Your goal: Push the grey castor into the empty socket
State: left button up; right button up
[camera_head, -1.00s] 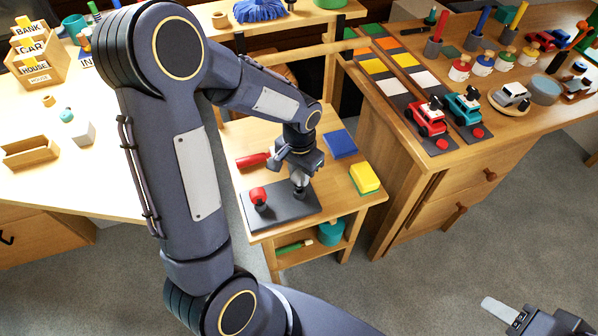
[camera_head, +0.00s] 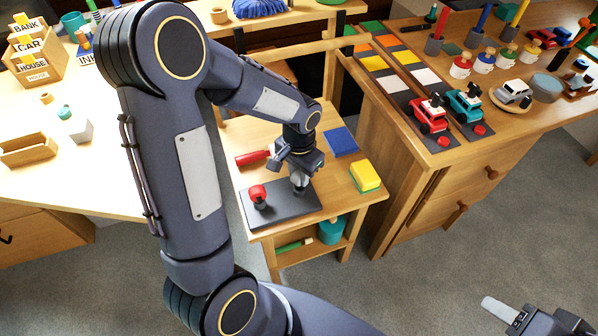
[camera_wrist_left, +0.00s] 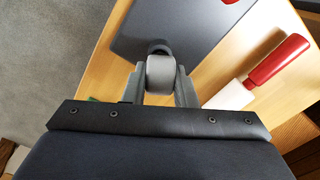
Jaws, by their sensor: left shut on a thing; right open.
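My left gripper (camera_head: 299,178) is shut on the grey castor (camera_wrist_left: 161,74), at the right part of a dark plate (camera_head: 288,207) on the small wooden table. In the left wrist view the castor's grey wheel sits between the two fingers, with a dark round part (camera_wrist_left: 158,47) at its far end by the plate (camera_wrist_left: 195,35). The empty socket is hidden; I cannot tell how deep the castor sits. A red castor (camera_head: 258,196) stands upright at the plate's left. My right gripper (camera_head: 500,312) is open and empty, low at the right, far from the table.
A red-handled tool (camera_head: 252,158) lies behind the plate; its pale head shows in the left wrist view (camera_wrist_left: 230,96). A blue square (camera_head: 341,142) and a yellow-green sponge (camera_head: 365,176) lie at the table's right. A wooden workbench (camera_head: 430,180) stands further right.

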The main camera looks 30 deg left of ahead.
aim_at(299, 173)
pick_arm(q)
jog(key=shift+f+b, duration=0.6)
jog(key=shift+f, duration=0.2)
dwell(0.8)
jog(key=o, duration=1.1)
jog(key=shift+c, duration=0.2)
jog(key=shift+r, duration=0.1)
notch_tip(299, 173, up, 7)
jog(key=shift+r+p, duration=0.1)
jog(key=shift+p, duration=0.85)
jog(key=shift+r, duration=0.25)
